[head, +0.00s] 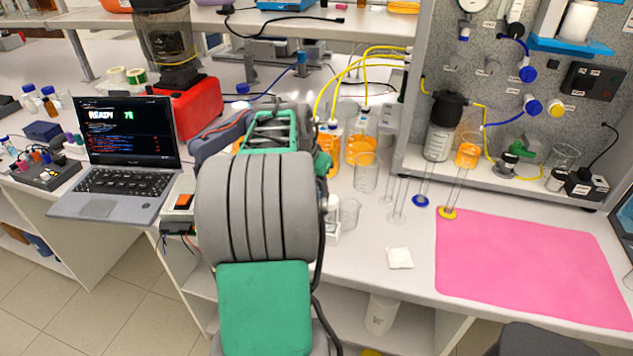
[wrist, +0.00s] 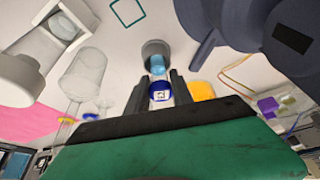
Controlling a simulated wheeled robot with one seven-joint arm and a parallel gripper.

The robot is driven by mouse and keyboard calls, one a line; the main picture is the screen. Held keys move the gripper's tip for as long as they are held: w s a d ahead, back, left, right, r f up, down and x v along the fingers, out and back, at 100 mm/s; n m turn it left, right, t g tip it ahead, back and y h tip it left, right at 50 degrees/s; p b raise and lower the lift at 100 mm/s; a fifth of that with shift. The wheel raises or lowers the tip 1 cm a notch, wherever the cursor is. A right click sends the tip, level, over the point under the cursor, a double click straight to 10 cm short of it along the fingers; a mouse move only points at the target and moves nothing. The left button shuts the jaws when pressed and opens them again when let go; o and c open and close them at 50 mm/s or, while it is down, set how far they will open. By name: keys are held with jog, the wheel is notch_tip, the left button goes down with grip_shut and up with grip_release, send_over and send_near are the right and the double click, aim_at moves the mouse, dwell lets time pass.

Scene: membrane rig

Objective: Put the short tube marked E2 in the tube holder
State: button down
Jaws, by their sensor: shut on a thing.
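In the wrist view my gripper (wrist: 159,88) is shut on a short tube with a dark blue cap (wrist: 159,96). The cap bears a small white label, too small for me to read surely. A light blue piece (wrist: 157,64) shows just beyond the cap, and a grey round cup (wrist: 155,47), perhaps the tube holder, lies around or behind it. I cannot tell whether the tube is inside this cup or above it. In the head view my arm hides the gripper and the tube.
Glass beakers (head: 366,172) and orange-filled bottles (head: 360,150) stand right of my arm. A laptop (head: 122,150) stands open at left. Tall cylinders with blue and yellow bases (head: 447,213) stand near the pink mat (head: 530,265). The mat is clear.

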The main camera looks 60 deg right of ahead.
jog(key=shift+f, duration=0.2)
jog(key=c, duration=1)
grip_release()
jog(key=shift+c, duration=0.2)
jog(key=shift+r, duration=0.1)
jog(key=v, duration=0.7)
jog(key=shift+r+b, duration=0.35)
jog(key=shift+a, duration=0.1)
